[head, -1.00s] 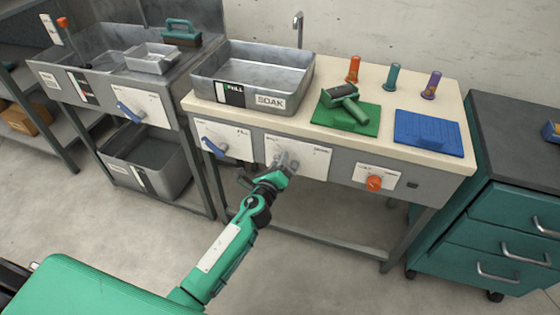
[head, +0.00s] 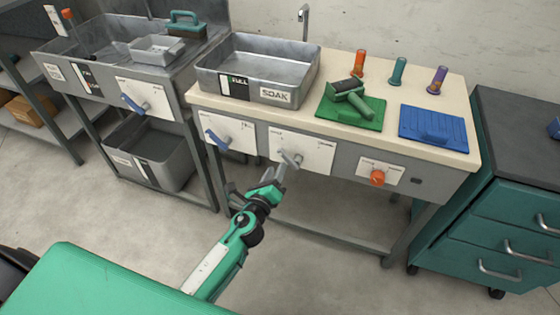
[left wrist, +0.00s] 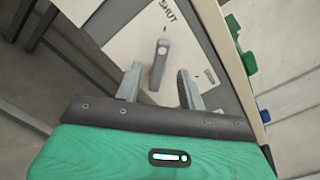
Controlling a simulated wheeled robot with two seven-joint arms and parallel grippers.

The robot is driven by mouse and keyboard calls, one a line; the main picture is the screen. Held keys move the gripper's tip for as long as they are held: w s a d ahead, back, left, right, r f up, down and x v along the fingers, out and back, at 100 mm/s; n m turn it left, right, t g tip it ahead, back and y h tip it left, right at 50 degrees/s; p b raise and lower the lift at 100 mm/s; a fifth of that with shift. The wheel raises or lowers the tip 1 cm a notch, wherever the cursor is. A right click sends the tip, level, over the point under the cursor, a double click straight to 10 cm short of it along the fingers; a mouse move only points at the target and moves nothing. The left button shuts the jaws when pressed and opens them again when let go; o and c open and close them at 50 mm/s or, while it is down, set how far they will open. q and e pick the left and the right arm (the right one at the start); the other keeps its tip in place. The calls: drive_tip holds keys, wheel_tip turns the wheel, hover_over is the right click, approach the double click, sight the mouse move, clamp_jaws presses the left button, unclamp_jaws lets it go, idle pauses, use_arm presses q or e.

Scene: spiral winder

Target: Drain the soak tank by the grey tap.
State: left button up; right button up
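The soak tank (head: 290,70) is a grey metal basin set in the cream bench top, with a SOAK label and a black-and-white level gauge (head: 234,88) on its front. I cannot tell the water level inside. The grey tap (head: 291,159) is a lever on a white plate on the bench front. It also shows in the left wrist view (left wrist: 159,62), its lever pointing away from the word SHUT. My left gripper (head: 276,177) is just below and in front of the tap. In the left wrist view its fingers (left wrist: 160,72) are open, one each side of the lever's end; contact is not visible.
A blue-handled tap (head: 216,141) is left of the grey one, and an orange knob (head: 377,177) is right. Green (head: 365,118) and blue (head: 433,127) mats lie on the bench. A teal drawer cabinet (head: 500,215) stands at right. The floor in front is clear.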

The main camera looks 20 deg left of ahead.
use_arm(q)
drive_tip(key=s, duration=0.6)
drive_tip(key=shift+s+b, duration=0.15)
drive_tip(key=shift+b, duration=0.15)
use_arm(e)
drive_tip(key=shift+v, duration=1)
use_arm(q)
drive_tip(key=shift+a, duration=0.1)
use_arm(e)
drive_tip(key=shift+w, duration=0.35)
